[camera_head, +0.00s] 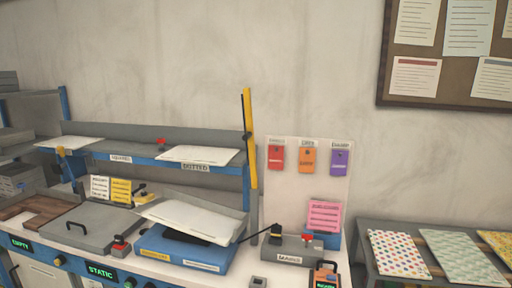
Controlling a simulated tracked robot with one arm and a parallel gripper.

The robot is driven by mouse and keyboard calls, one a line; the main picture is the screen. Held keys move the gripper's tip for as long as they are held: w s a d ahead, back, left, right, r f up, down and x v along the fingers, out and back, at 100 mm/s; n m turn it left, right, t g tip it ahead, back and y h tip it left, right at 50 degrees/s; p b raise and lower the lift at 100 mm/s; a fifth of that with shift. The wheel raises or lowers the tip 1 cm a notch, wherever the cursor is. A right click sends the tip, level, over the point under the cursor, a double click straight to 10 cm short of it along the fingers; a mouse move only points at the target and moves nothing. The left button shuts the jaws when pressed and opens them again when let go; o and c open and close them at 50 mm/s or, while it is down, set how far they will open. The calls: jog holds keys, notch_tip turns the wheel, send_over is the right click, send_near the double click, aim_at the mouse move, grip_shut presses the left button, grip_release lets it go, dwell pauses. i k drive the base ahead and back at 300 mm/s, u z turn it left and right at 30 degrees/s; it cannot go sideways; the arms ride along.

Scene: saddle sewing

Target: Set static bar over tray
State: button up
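A long yellow and black bar (250,140) stands almost upright at the right end of the bench shelf, by a blue post; it looks like the static bar. A low blue tray or base (186,252) sits on the bench below and left of it, with white sheets (190,217) lying tilted on top. The bar is not above these sheets. A green-lit display reading STATIC (101,272) is on the bench front. My gripper is not in view.
A grey shelf (128,155) with stacks of white sheets spans the bench back. A grey lidded box (95,226) is left of the blue tray; a grey switch box (290,248) is right. A board with colored tags (308,180) stands behind. Patterned sheets (462,258) lie far right.

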aim_at(245, 97)
jog(key=z, duration=0.1)
jog(key=i, duration=1.8)
jog(key=u, duration=0.2)
